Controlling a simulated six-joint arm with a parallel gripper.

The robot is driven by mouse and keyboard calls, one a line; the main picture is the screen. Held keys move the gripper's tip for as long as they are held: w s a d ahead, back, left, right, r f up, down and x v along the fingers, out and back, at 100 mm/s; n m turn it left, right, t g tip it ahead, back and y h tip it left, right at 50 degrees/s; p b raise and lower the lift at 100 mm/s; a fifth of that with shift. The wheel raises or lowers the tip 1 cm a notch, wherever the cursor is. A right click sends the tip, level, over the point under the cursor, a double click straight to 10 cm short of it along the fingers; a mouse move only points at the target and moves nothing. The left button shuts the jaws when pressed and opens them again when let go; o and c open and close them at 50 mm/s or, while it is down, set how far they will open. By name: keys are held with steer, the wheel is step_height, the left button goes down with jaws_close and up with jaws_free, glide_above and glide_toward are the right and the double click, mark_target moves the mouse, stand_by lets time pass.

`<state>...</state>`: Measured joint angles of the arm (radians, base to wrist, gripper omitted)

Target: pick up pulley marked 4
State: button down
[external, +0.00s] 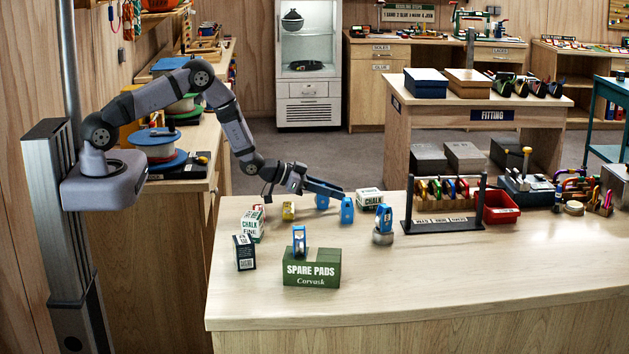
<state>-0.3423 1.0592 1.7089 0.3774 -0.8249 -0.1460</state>
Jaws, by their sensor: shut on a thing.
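Several blue pulleys are on the bench in the external view; their numbers are too small to read, so I cannot tell which is marked 4. My gripper (341,193) reaches in from the left and is shut on a blue pulley (347,211) at its fingertips. Whether this pulley touches the bench is unclear. Another blue pulley (322,202) is close by on the left, partly hidden by the gripper. A third blue pulley (384,218) sits on a grey round piece. A further blue pulley (299,240) stands on the green spare pads box (312,272).
Chalk boxes (252,226) and a dark box (244,252) stand at the left of the bench (450,270). A white chalk box (369,197) is behind the gripper. A black rack (445,218) and red tray (501,207) stand to the right. The front right is clear.

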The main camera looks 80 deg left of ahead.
step_height(320, 180, up, 10)
steer(key=b, duration=0.3)
stand_by(0.4)
